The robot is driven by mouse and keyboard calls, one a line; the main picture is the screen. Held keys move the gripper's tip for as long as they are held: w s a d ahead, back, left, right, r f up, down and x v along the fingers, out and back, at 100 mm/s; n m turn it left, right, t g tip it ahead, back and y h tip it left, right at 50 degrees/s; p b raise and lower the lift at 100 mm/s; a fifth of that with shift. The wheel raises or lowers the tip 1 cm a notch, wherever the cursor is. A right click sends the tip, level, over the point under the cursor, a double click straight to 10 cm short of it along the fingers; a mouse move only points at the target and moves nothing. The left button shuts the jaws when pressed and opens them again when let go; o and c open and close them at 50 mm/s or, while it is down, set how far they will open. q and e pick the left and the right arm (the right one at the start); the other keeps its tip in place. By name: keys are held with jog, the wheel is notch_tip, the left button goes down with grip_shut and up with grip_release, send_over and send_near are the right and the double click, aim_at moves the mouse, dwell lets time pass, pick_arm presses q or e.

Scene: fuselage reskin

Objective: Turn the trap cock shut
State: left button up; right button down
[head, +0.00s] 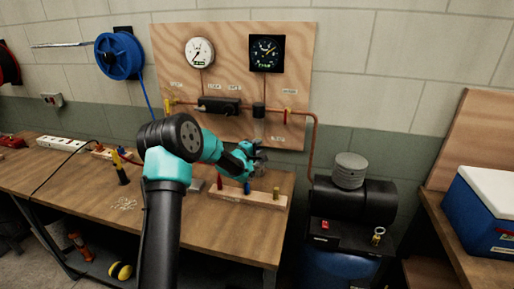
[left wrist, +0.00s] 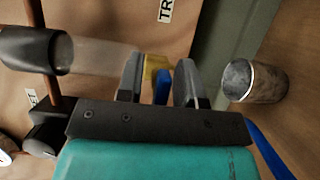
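The trap cock, brass with a blue lever (left wrist: 162,86), sits at the end of the clear trap bowl (left wrist: 100,54) in the left wrist view. My left gripper (left wrist: 160,82) has its two fingers on either side of the cock, with a gap between them; the lever lies in that gap. I cannot tell if a finger touches it. In the head view, the black trap top (head: 259,109) is on the wooden panel, just above my left gripper (head: 258,150), which hides the cock. My right gripper is not in view.
A metal cup (left wrist: 255,82) is beyond the fingers in the left wrist view. The panel (head: 235,55) carries gauges and copper pipe. A wooden tool block (head: 262,199) lies on the bench (head: 215,232) below the gripper. A compressor (head: 350,203) stands to the right.

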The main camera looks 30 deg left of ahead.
pick_arm(q)
grip_shut()
jog(key=shift+m, duration=0.5)
jog(key=m+g, duration=0.1)
jog(key=m, duration=0.2)
jog(key=shift+f+g+y, duration=0.1)
jog(key=shift+g+y, duration=0.2)
jog(key=shift+y, duration=0.1)
jog(key=m+g+y, duration=0.1)
jog(key=m, duration=0.2)
jog(key=shift+f+m, duration=0.15)
jog(key=shift+m, duration=0.15)
jog(key=shift+a+m+g+y, duration=0.2)
jog(key=shift+m+g+y, duration=0.7)
jog(key=shift+m, duration=0.7)
jog(key=shift+s+a+f+m+y, duration=0.1)
jog(key=shift+m+y, duration=1)
jog(key=shift+m, duration=0.1)
